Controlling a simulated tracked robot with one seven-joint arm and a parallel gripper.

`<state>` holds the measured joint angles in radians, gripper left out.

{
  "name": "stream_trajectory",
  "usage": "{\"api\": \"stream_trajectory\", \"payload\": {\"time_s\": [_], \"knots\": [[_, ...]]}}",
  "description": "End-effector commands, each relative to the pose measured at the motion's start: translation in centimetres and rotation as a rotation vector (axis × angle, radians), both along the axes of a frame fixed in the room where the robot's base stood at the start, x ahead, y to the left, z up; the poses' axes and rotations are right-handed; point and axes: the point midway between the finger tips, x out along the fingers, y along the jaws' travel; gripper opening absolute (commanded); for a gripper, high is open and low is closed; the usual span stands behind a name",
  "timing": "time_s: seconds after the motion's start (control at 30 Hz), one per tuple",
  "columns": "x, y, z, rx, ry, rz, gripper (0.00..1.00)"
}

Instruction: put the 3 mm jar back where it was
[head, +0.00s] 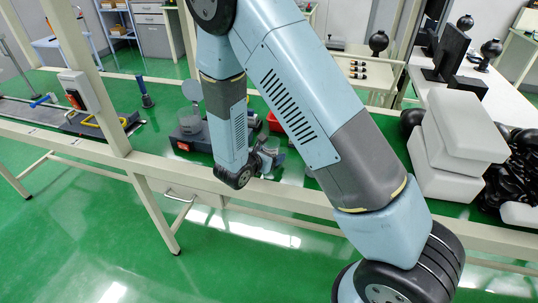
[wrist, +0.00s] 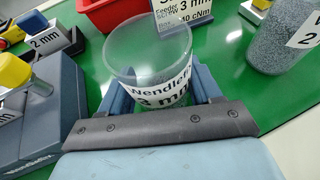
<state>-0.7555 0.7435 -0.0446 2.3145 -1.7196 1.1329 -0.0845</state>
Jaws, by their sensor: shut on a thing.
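The 3 mm jar (wrist: 150,75) is a clear, open-topped cylinder with a white label reading "Wendler" and "3 mm". It stands roughly upright between the blue fingers of my gripper (wrist: 160,103), which is shut on it. In the head view my gripper (head: 266,160) is small and partly behind my arm, over the near side of the green bench; the jar (head: 271,145) shows only faintly there. The jar's base is hidden by my gripper, so I cannot tell whether it touches the bench.
A jar of grey granules (wrist: 280,42) stands to the right. A red bin (wrist: 104,14) and a "Feeder screw 3 mm" card (wrist: 190,12) are behind. A blue-grey device (wrist: 50,105) and a "2 mm" label (wrist: 46,41) are left. Green bench shows between the held jar and the granule jar.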

Motion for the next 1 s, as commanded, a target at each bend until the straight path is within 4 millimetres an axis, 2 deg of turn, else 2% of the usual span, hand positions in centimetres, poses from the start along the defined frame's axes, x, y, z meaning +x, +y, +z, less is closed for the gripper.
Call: {"api": "stream_trajectory", "payload": {"time_s": [0.13,0.17,0.4,0.73,0.87,1.0], "knots": [[0.0,0.0,-0.2,-0.001,0.001,0.000,0.19],[0.0,0.0,-0.2,-0.001,0.001,0.000,0.66],[0.0,0.1,-0.2,0.000,0.000,0.001,0.89],[-0.2,0.3,0.1,0.001,0.000,0.002,0.89],[-1.2,1.2,0.7,0.001,-0.001,0.005,0.89],[-3.1,2.7,1.7,0.003,-0.001,0.006,0.89]]}}
